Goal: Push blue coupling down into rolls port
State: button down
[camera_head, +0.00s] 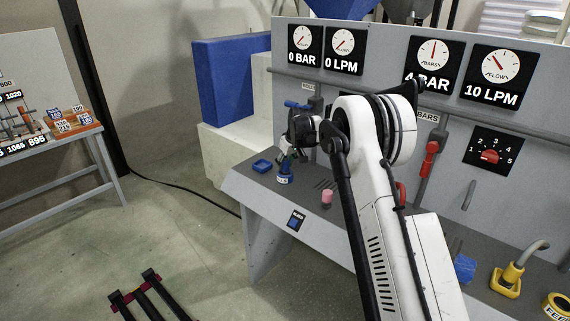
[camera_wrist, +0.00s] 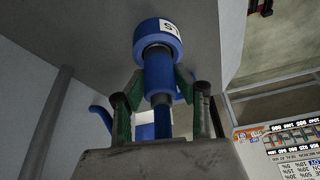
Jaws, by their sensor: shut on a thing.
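The blue coupling (camera_wrist: 158,73) is between the green-padded fingers of my gripper (camera_wrist: 154,92) in the wrist view. Its wide blue end carries a white label with partly visible letters, and a narrower blue body with a metal ring lies nearer the wrist. In the head view the coupling (camera_head: 285,178) is below my gripper (camera_head: 289,158), low over or at the bench's sloped grey top. My gripper is shut on it. Whether it touches or sits in a port cannot be told. A label reading "ROLL" (camera_head: 308,87) is partly hidden behind my arm.
A blue block (camera_head: 262,166) lies left of the coupling, and a pink piece (camera_head: 327,197) to its right. A blue valve handle (camera_head: 297,105) is on the panel behind. Gauges read 0 BAR (camera_head: 305,45) and 0 LPM (camera_head: 343,48). A red valve handle (camera_head: 430,158) stands right of my arm.

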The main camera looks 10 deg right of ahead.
jog(key=shift+f+b, duration=0.3)
jog(key=shift+f, duration=0.2)
jog(key=c, duration=1.3)
grip_release()
jog(key=shift+o, duration=0.2)
jog(key=v, duration=1.2)
